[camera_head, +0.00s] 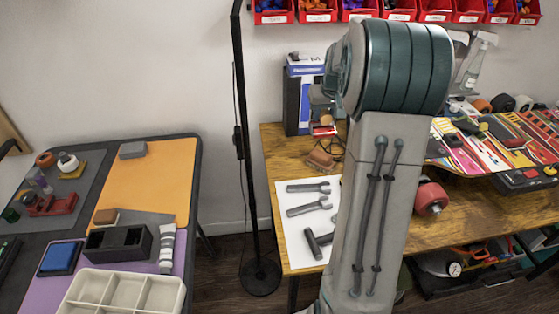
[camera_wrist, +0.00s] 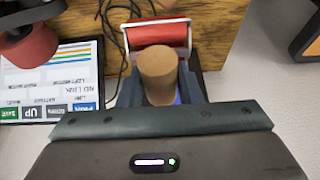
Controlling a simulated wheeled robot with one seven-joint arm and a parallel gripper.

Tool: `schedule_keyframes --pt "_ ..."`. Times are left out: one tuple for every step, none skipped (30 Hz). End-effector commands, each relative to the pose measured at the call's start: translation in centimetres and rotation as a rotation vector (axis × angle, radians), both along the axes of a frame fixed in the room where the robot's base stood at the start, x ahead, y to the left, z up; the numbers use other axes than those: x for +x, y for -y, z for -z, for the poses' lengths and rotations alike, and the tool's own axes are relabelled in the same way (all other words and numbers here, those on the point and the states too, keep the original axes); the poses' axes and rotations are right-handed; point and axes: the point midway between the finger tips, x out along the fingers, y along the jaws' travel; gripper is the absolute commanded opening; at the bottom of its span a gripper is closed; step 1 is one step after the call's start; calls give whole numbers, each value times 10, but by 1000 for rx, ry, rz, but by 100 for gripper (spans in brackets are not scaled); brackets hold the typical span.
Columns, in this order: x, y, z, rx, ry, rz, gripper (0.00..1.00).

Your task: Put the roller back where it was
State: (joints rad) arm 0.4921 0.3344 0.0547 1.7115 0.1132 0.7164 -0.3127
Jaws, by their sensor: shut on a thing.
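The roller (camera_wrist: 157,72) has a tan, rounded handle end facing the wrist camera and a red drum in a pale frame beyond it. My gripper (camera_wrist: 160,96) is shut on it, with a grey-blue finger on each side of the handle. In the head view, my gripper (camera_head: 321,108) is at the back left of the wooden table (camera_head: 272,152), partly behind my arm. The red and white part of the roller (camera_head: 322,129) shows just below it. Whether the roller touches the table I cannot tell. The place where it was before cannot be identified.
A blue and white box (camera_head: 292,103) stands just left of my gripper. A brown block (camera_head: 320,158) and dark cable lie nearby. A white sheet (camera_head: 293,222) holds grey tools. A red wheel (camera_head: 431,198) is right of my arm. A screen (camera_wrist: 60,80) lies left in the wrist view.

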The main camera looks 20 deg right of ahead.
Motion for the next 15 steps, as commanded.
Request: schedule_keyframes --pt "0 2 0 -1 2 1 13" --pt "0 1 0 0 2 1 13" --pt "-1 -2 1 0 1 0 13" --pt "-1 -6 3 0 0 -2 13" --pt "-1 -11 6 1 -1 -4 13" --pt "-2 -20 11 0 -1 -6 13" --pt "-3 -27 14 0 -2 -9 13" --pt "-3 -35 19 0 -3 -11 13" --pt "-4 -45 24 1 -3 -12 13" --pt "-5 -52 29 0 -2 -13 13" --pt "-5 -60 33 0 -2 -14 13" --pt "-6 -69 38 0 -1 -14 13" --pt "-8 -76 42 0 -2 -13 13" --pt "-8 -82 46 0 -1 -14 13" --pt "-9 -89 51 0 -2 -13 13"
